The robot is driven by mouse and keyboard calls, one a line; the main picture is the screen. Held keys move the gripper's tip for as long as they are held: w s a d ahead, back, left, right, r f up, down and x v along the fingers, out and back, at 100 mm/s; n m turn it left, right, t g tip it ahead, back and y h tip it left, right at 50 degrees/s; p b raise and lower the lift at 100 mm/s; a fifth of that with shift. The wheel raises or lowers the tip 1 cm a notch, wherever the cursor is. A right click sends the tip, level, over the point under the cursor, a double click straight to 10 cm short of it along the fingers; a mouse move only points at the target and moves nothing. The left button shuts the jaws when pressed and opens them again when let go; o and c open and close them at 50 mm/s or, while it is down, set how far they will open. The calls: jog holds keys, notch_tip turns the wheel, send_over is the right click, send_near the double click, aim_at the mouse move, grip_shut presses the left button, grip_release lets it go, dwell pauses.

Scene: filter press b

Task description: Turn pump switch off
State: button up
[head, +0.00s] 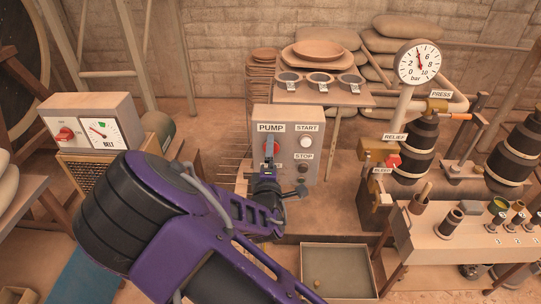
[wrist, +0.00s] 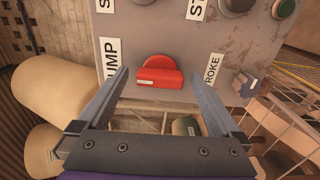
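The pump box (head: 313,124) is a grey panel with a PUMP label (head: 271,127). The red pump switch (head: 270,147) sits below that label, its handle roughly upright on the panel; part of it is hidden by my gripper (head: 268,170). In the wrist view the panel appears turned sideways. There the red switch (wrist: 159,72) shows a flat bar with a pale mark, between the fingertips of my gripper (wrist: 158,72). The fingers are open, one on each side, with visible gaps to the switch.
A START button (head: 306,142) and a STOP button (head: 303,168) are right of the switch. The BELT box (head: 95,125) with a red knob stands left. A gauge (head: 418,62), a red-handled valve (head: 393,162) and a bench (head: 440,246) are right. An open tray (head: 338,246) lies below.

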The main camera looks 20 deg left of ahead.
jog(key=v, duration=1.7)
jog(key=shift+s, duration=0.25)
